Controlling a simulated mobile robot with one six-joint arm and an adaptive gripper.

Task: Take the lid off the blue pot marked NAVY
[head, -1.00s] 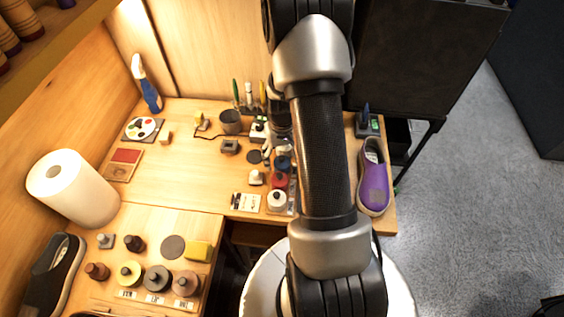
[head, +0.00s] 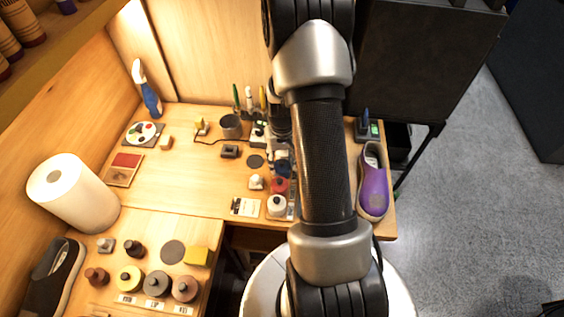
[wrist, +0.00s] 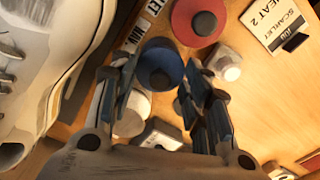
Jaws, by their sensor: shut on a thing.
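The blue pot's round blue lid (wrist: 158,62), with a dark knob, is in the wrist view between the two fingers of my gripper (wrist: 160,80). The fingers stand on either side of it and are shut on it. I cannot tell whether the lid is still seated on the pot. Its label (wrist: 134,33) is partly visible beside it, cut by the view and the finger. In the head view the blue pot (head: 282,168) is at the back of a short row, partly hidden by my arm.
A red pot (wrist: 205,22) with a dark knob is close beside, and a white pot (head: 277,204) stands in front of it in the row. A small white-knobbed block (wrist: 228,66) is near the right finger. A purple shoe (head: 373,185) lies right of my arm.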

